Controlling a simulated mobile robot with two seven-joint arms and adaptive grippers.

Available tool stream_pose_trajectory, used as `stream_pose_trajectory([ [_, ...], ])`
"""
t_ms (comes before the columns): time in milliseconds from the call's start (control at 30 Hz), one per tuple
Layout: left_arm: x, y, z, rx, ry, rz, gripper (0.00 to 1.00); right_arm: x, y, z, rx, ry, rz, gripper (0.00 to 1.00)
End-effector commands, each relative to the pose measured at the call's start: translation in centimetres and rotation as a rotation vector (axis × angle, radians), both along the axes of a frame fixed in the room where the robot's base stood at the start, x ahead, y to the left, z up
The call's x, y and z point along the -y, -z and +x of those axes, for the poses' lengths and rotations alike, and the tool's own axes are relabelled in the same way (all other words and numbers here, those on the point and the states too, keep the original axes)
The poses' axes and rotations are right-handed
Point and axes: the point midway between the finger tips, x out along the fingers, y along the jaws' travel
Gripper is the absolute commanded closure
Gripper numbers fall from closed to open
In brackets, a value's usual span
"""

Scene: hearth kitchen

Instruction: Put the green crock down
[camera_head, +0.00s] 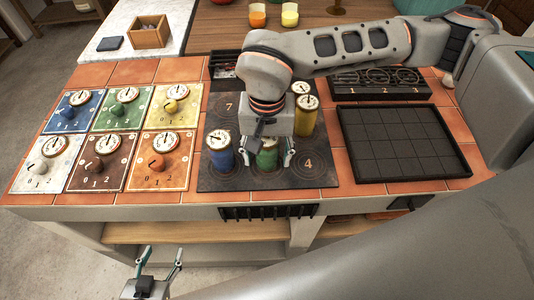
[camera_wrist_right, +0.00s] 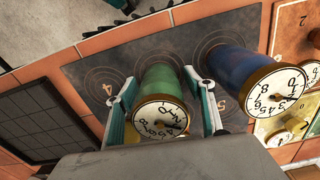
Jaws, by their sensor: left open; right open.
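The green crock (camera_head: 267,158) stands on the dark stove mat (camera_head: 225,182), in the front row. My right gripper (camera_head: 268,160) is open around it, with one finger on each side. In the right wrist view the green crock (camera_wrist_right: 162,85) has a round dial on its lid and sits between the two spread fingers (camera_wrist_right: 165,112). Its base appears to rest on a ringed spot of the mat. My left gripper (camera_head: 160,262) is open and empty, low in front of the counter.
A blue crock (camera_head: 220,155) stands close to the left of the green one. A yellow crock (camera_head: 306,120) stands behind to the right. Coloured dial panels (camera_head: 115,110) lie at the left. A black gridded tray (camera_head: 400,140) lies at the right.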

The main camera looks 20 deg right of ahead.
Motion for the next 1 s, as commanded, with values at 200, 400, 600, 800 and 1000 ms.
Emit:
stream_pose_trajectory([
  [200, 0.0, -0.3, 0.1, 0.002, -0.001, -0.002, 0.47, 0.0, -3.0, 0.1, 0.005, 0.0, 0.0, 0.47],
  [400, 0.1, -0.2, -0.1, -0.003, 0.0, -0.004, 0.47, 0.0, -7.2, 0.1, 0.006, 0.0, 0.0, 0.47],
  [600, 0.2, -0.4, -0.1, -0.004, 0.0, -0.008, 0.47, 0.0, -10.5, 0.1, 0.004, 0.0, 0.0, 0.47],
  [800, 0.2, -0.5, -0.2, -0.004, 0.0, -0.009, 0.47, 0.0, -12.0, 0.0, 0.001, 0.001, 0.0, 0.47],
  [1000, 0.2, -0.4, -0.2, -0.005, -0.001, -0.01, 0.47, 0.0, -12.2, 0.0, 0.0, 0.001, 0.0, 0.47],
])
